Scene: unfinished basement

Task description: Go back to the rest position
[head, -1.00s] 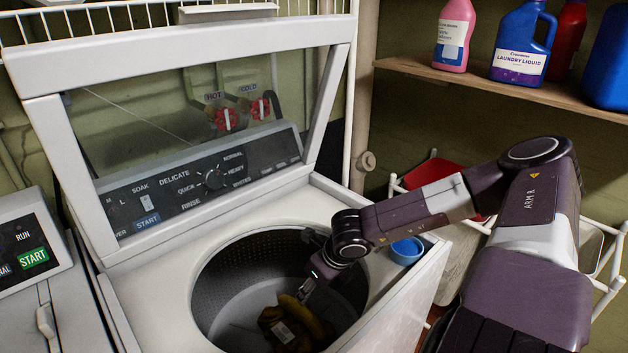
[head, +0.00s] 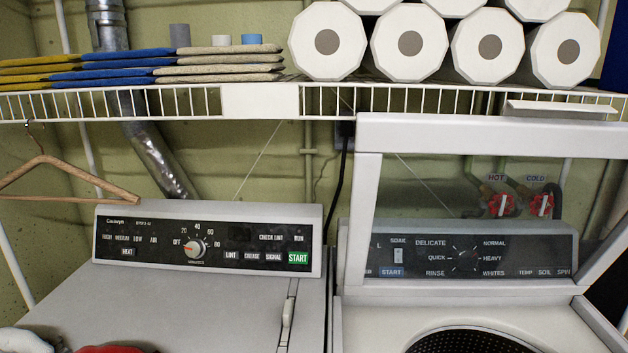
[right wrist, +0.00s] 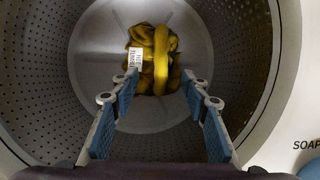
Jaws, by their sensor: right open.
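My right gripper (right wrist: 161,84) shows in the right wrist view, open, with its two blue-padded fingers spread apart. It points down into the perforated washer drum (right wrist: 105,30). A yellow garment (right wrist: 161,50) with a white tag lies crumpled at the bottom of the drum, beyond the fingertips; the fingers are not closed on it. In the head view the washer (head: 370,315) stands at the right with its lid (head: 420,137) raised and only the drum's far rim showing. Neither gripper shows in the head view.
A closed dryer (head: 190,300) stands left of the washer. A wire shelf (head: 260,101) above holds paper rolls (head: 410,42) and folded cloths (head: 110,66). A wooden hanger (head: 70,163) hangs at the left. A partly seen red item (head: 110,349) is at the bottom left edge.

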